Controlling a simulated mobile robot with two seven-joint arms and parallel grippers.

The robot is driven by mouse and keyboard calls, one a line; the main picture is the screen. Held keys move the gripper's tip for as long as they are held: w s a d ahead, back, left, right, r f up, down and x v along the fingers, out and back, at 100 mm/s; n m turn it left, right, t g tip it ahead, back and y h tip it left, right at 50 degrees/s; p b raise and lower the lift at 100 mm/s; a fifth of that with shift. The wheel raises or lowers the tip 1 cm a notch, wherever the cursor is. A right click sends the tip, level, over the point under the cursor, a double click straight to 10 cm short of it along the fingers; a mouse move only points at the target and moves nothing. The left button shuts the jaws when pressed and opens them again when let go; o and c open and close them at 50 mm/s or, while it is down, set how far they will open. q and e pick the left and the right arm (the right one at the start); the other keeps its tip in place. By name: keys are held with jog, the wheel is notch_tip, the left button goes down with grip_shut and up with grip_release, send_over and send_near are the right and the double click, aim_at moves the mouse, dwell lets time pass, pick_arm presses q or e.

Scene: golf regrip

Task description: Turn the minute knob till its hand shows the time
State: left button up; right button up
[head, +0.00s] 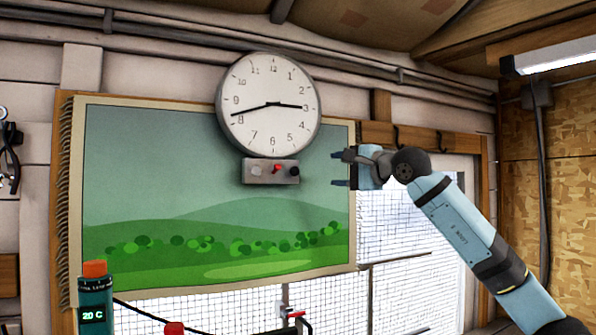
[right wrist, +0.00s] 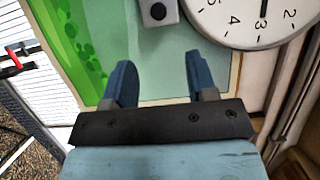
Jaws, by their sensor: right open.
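A round white wall clock (head: 268,104) hangs above a grey knob box (head: 259,180). One hand points near 3, the other between 8 and 9, closer to 8. The box carries a pale knob (head: 257,171) at left, a red one (head: 277,168) in the middle and a black knob (head: 294,171) at right. My right gripper (head: 341,170) is open and empty, to the right of the box and apart from it. In the right wrist view the black knob (right wrist: 158,11) lies ahead, beyond the gap between the open fingers (right wrist: 158,62). My left gripper is not in view.
A green landscape tapestry (head: 200,240) hangs behind the box. A white-gridded window (head: 405,270) is below and right. A teal canister reading 20 C (head: 93,300) stands at lower left. The space between my right gripper and the box looks clear.

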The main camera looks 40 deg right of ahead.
aim_at(296, 171)
jog(key=w+p, duration=0.1)
jog(key=w, duration=0.2)
jog(key=w+p, duration=0.1)
jog(key=w, duration=0.3)
jog(key=w+a+p, duration=0.1)
jog(key=w, duration=0.2)
jog(key=shift+w+r, duration=0.1)
jog(key=shift+w, duration=0.2)
jog(key=shift+w+a+p, duration=0.15)
jog(key=shift+w+p, duration=0.2)
jog(key=shift+w, duration=0.5)
jog(key=c, duration=0.9)
